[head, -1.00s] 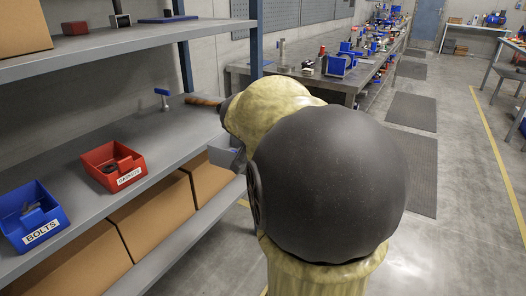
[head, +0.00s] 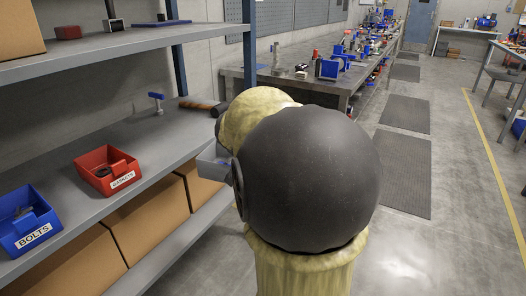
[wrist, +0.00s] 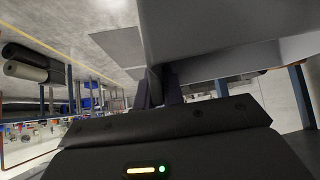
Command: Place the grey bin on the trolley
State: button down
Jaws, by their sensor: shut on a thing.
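The grey bin (head: 211,164) shows in part at the left edge of my arm in the head view, beside the front edge of the shelf. The rest of it is hidden behind my arm. In the wrist view the bin (wrist: 205,32) fills the upper middle, close to the camera. My gripper (wrist: 160,90) is shut on the bin at its edge. In the head view my gripper is hidden by the arm. I see no trolley in either view.
A red bin (head: 107,170) and a blue bin labelled BOLTS (head: 27,221) stand on the shelf (head: 150,150). A hammer (head: 203,106) lies behind them. Cardboard boxes (head: 150,220) fill the lower shelf. A workbench (head: 300,85) stands behind; floor with mats (head: 403,170) is free at right.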

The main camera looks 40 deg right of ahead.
jog(key=w+a+f+n+t+y+p, duration=0.15)
jog(key=w+a+f+n+y, duration=0.35)
jog(key=a+f, duration=0.65)
jog(key=w+a+f+n+t+y+p, duration=0.1)
jog(key=w+a+f+n+t+y, duration=0.25)
jog(key=w+a+f+n, duration=0.6)
jog(key=s+a+f+m+p, duration=0.1)
jog(key=s+a+f+p, duration=0.4)
jog(key=p, duration=1.4)
jog(key=s+r+m+p, duration=0.1)
jog(key=s+r+p, duration=0.7)
jog(key=p, duration=0.8)
jog(key=shift+d+r+m+g+h+p, duration=0.25)
jog(key=shift+r+m+g+h+p, duration=0.05)
jog(key=shift+r+m+h, duration=0.05)
jog(key=shift+f, duration=0.1)
